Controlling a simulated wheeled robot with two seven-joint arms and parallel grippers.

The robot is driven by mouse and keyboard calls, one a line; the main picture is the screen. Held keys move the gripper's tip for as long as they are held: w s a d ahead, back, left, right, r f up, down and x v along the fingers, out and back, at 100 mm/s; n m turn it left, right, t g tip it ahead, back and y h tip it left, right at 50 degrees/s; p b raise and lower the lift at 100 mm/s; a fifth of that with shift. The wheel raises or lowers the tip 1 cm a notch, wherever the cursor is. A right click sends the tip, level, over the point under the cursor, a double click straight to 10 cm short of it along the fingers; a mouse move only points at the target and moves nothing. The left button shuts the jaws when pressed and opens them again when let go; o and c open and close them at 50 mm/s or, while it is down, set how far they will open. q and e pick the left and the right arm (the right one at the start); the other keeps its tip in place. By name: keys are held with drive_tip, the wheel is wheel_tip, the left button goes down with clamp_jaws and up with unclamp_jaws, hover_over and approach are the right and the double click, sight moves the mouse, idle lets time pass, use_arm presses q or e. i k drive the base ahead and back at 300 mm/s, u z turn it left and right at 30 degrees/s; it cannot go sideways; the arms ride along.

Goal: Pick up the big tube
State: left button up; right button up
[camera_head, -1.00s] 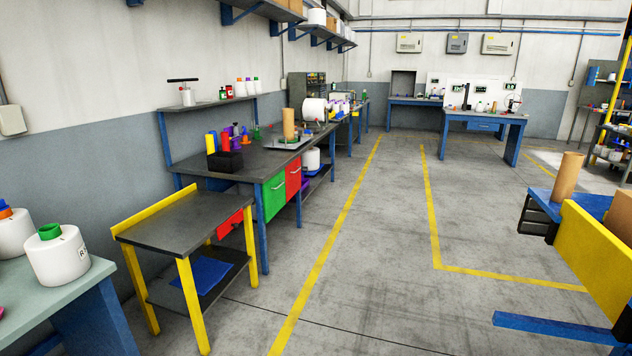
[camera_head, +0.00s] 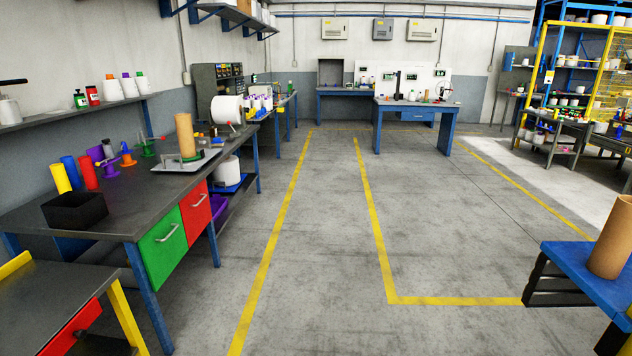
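A big tan cardboard tube (camera_head: 185,135) stands upright on a grey tray (camera_head: 170,164) on the dark workbench (camera_head: 150,187) at the left. Another large tan tube (camera_head: 611,237) stands upright on a blue surface (camera_head: 570,262) at the right edge, partly cut off by the frame. I cannot tell which of the two the task means. Neither of my grippers shows in the head view.
The workbench also holds a black bin (camera_head: 75,211), coloured small tubes (camera_head: 70,172) and a white spool (camera_head: 227,109). A yellow-edged table (camera_head: 45,295) is at the lower left. The grey floor (camera_head: 320,230) between is clear, with yellow lines.

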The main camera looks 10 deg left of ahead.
sight(183, 121)
drive_tip(key=z, duration=0.1)
drive_tip(key=i, duration=2.35)
drive_tip(key=u, duration=0.35)
drive_tip(key=i, duration=2.35)
drive_tip(key=u, duration=1.1)
drive_tip(key=i, duration=1.65)
drive_tip(key=u, duration=0.5)
